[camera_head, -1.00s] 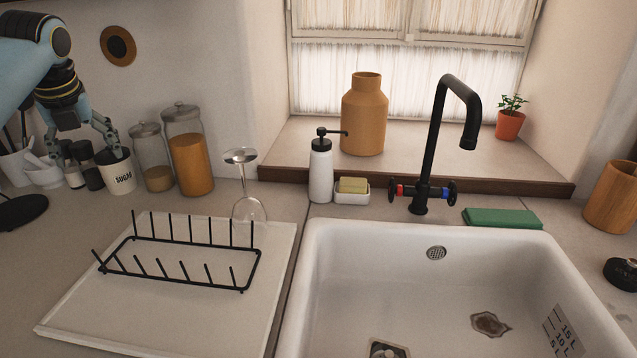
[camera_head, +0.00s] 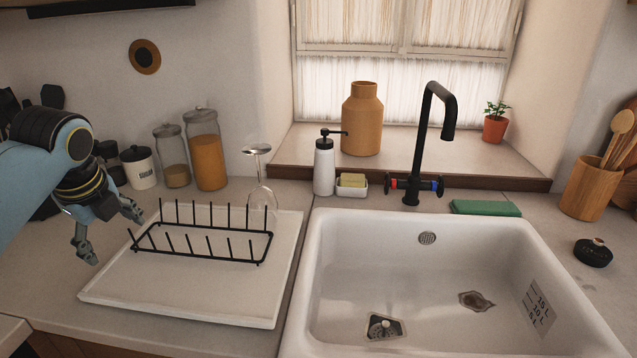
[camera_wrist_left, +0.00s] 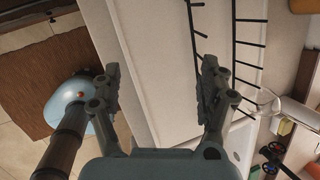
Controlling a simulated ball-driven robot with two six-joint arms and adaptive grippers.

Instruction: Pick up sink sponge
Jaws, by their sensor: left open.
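A flat green sponge-like pad (camera_head: 485,208) lies on the counter at the back right edge of the sink, right of the tap. A yellow block (camera_head: 352,180), perhaps a sponge or soap, sits in a small white dish (camera_head: 351,191) behind the sink, left of the tap. My left gripper (camera_head: 114,237) is open and empty at the left edge of the drying tray, far left of both. The left wrist view shows its two fingers (camera_wrist_left: 160,68) spread apart above the tray. My right gripper is not in view.
A black rack (camera_head: 200,255) and an upturned glass (camera_head: 262,190) stand on the white drying tray (camera_head: 170,295). A soap dispenser (camera_head: 324,165) and a black tap (camera_head: 416,150) stand behind the white sink (camera_head: 360,270). Jars (camera_head: 205,150) line the left wall.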

